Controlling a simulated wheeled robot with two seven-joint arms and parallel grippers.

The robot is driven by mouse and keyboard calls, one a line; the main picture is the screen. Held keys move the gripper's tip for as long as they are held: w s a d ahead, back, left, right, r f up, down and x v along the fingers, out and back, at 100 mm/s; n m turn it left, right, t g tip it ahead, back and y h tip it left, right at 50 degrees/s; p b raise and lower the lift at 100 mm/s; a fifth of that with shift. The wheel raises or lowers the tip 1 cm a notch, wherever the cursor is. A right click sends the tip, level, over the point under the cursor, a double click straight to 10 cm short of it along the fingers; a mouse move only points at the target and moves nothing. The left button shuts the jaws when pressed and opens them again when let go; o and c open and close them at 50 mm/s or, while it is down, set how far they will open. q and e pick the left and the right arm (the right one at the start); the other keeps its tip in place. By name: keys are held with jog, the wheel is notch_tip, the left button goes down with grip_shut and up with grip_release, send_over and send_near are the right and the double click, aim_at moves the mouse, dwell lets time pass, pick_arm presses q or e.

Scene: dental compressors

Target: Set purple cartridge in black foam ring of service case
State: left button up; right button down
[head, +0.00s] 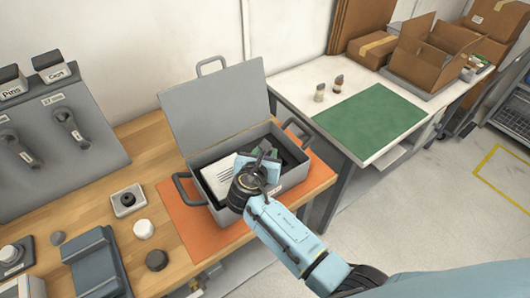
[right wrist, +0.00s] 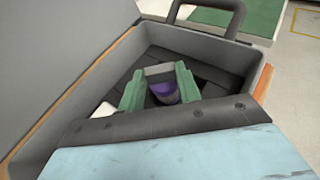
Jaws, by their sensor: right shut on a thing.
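The grey service case (head: 230,135) stands open on an orange mat, its lid raised at the back. My right gripper (head: 262,160) reaches down into the case. In the right wrist view its green fingers (right wrist: 160,90) are shut on the purple cartridge (right wrist: 165,92), of which only a small part shows between them. Black foam (right wrist: 215,88) lines the case floor around and beyond the fingers. The foam ring itself is hidden behind the gripper, and I cannot tell whether the cartridge touches it. My left gripper is not in view.
A white printed card (head: 219,178) lies in the left part of the case. The orange mat (head: 185,232) is on the wooden bench. A white knob (head: 143,229) and a small black-topped block (head: 127,200) stand to the left. A green mat (head: 370,122) lies on the white table.

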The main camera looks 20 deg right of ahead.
jog(key=shift+f, duration=0.1)
jog(key=c, duration=1.3)
grip_release()
jog(key=shift+o, duration=0.2)
jog(key=shift+s, duration=0.1)
jog(key=shift+s+a+r+p, duration=0.35)
jog(key=shift+s+p, duration=0.1)
jog(key=shift+p, duration=0.2)
jog(key=p+v, duration=0.2)
jog(key=v, duration=0.1)
jog(key=shift+s+r+p, duration=0.15)
jog(key=shift+s+p, duration=0.05)
jog(key=shift+p, duration=0.15)
jog(key=p+v, duration=0.4)
jog(key=v, duration=0.2)
jog(key=shift+s, duration=0.1)
